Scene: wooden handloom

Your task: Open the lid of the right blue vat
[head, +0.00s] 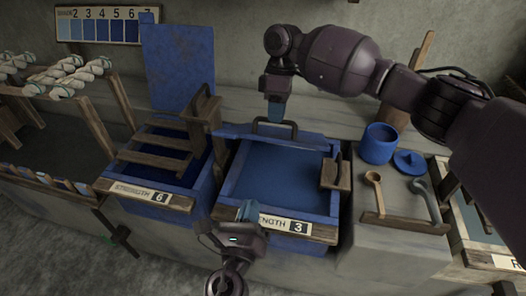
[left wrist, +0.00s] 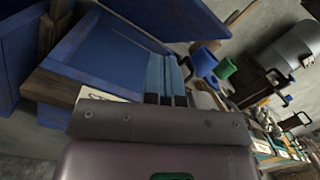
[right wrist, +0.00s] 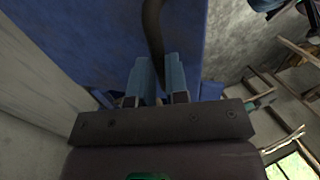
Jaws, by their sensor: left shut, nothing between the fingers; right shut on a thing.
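The right blue vat (head: 228,186) carries a label reading 3, and its dark blue inside shows. Its blue lid (head: 240,133) is tilted up at the vat's back and seen nearly edge-on; a blue panel fills much of the right wrist view (right wrist: 95,40). My right gripper (head: 275,110) is shut on the lid's dark handle (head: 272,128), which shows as a dark curved bar in the right wrist view (right wrist: 152,25). My left gripper (head: 247,210) is shut and empty at the vat's front edge, partly covering the label. Whether it touches the vat is unclear.
The left vat (head: 125,199), labelled 6, has its lid (head: 180,65) standing upright behind it and a wooden rack across it.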

